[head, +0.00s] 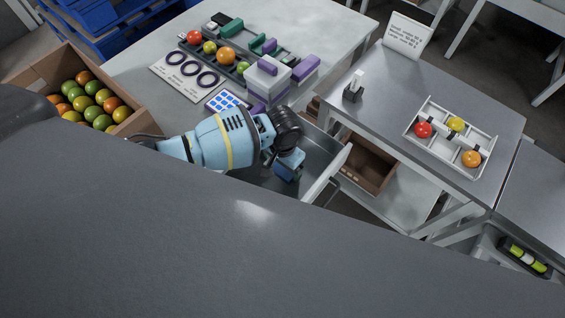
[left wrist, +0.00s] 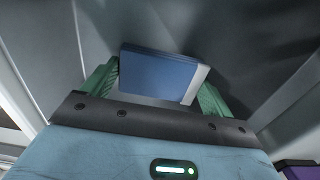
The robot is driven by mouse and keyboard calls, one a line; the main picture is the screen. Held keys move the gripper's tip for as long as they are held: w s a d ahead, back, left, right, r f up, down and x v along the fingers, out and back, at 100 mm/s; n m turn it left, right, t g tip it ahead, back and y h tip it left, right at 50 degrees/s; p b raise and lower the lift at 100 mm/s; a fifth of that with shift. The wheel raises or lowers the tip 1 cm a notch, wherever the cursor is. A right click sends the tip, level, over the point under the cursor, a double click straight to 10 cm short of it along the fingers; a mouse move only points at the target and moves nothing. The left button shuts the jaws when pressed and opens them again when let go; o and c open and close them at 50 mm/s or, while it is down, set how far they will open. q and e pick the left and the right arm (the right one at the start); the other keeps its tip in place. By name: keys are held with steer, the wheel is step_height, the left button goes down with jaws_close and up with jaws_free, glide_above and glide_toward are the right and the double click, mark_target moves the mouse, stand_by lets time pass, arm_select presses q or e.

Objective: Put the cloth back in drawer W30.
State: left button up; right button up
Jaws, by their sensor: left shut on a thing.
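The cloth (head: 289,165) is a small blue folded block. My left gripper (head: 284,152) points down into an open grey drawer (head: 325,176) and is shut on the cloth. In the left wrist view the blue cloth (left wrist: 158,76), with a pale edge on its right, sits between the green fingers of the left gripper (left wrist: 158,88). The drawer's grey floor and walls show around it. I cannot tell whether the cloth touches the drawer floor. No drawer label is readable. My right gripper is not in view.
A table (head: 335,22) behind holds tomatoes, purple rings and a blue-and-white grid card (head: 228,101). A crate of tomatoes (head: 62,63) stands at left. The right table (head: 385,100) bears a sign (head: 406,36) and a divided white tray (head: 441,146). A brown box (head: 367,170) is below it.

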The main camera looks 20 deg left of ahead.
arm_select(q)
steer(key=shift+f, duration=0.35)
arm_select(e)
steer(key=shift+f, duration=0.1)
arm_select(q)
steer(key=o, duration=0.8)
steer(key=shift+c, duration=0.2)
steer(key=shift+r, duration=0.65)
step_height(320, 180, up, 12)
steer(key=p, duration=0.2)
steer(key=shift+p, duration=0.3)
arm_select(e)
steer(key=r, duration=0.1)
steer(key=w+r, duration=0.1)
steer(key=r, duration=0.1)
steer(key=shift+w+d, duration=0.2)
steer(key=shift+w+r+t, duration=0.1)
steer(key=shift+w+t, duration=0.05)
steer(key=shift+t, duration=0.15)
